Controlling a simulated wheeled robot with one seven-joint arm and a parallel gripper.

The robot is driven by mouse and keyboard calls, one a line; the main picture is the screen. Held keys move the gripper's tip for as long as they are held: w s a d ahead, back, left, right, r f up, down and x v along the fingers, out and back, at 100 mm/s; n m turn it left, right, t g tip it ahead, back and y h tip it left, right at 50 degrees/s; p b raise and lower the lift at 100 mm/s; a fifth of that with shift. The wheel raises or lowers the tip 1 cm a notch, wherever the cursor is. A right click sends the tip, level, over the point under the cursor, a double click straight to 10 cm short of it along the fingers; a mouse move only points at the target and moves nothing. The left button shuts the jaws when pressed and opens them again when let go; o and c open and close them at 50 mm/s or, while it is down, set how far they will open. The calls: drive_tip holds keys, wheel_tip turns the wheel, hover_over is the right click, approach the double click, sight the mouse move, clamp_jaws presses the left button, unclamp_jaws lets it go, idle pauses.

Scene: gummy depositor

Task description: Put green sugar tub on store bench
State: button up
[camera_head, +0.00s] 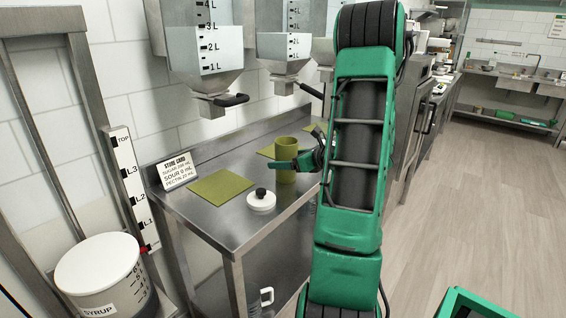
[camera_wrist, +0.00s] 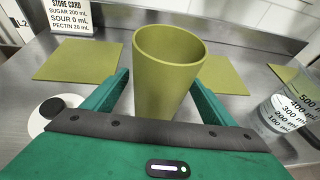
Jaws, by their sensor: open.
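The olive-green tub (camera_head: 287,160) stands upright on the steel bench (camera_head: 219,222), open at the top. In the wrist view the tub (camera_wrist: 166,85) stands between the two fingers of my gripper (camera_wrist: 162,95). The fingers are open, one on each side of it. In the head view my gripper (camera_head: 296,163) is level with the tub at the bench top, and my arm hides part of the bench behind it.
Green mats (camera_head: 221,187) lie on the bench. A white lid with a black knob (camera_head: 261,199) lies in front of the tub. A store card (camera_head: 176,171) stands at the back left. A graduated clear beaker (camera_wrist: 287,110) stands right of my gripper. Hoppers (camera_head: 205,60) hang above. A syrup bucket (camera_head: 105,280) stands left.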

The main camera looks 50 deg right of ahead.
drive_tip(key=v, duration=1.2)
drive_tip(key=s+a+f+n+g+y, duration=0.1)
drive_tip(key=a+f+n+g, duration=0.25)
drive_tip(key=a+n, duration=0.45)
drive_tip(key=a+f+n+g+y, duration=0.2)
drive_tip(key=a+n+g, duration=0.2)
drive_tip(key=a+n, duration=0.4)
drive_tip(key=s+a+r+n+g+h, duration=0.2)
drive_tip(key=s+a+n+g, duration=0.4)
drive_tip(key=s+a+n, duration=0.3)
drive_tip(key=s+n, duration=0.4)
drive_tip(key=s, duration=0.2)
drive_tip(key=shift+s+a+n, duration=0.2)
drive_tip(key=shift+s+n, duration=0.1)
drive_tip(key=shift+w+f+h, duration=0.25)
drive_tip(key=shift+w+h, duration=0.05)
drive_tip(key=shift+w, duration=0.35)
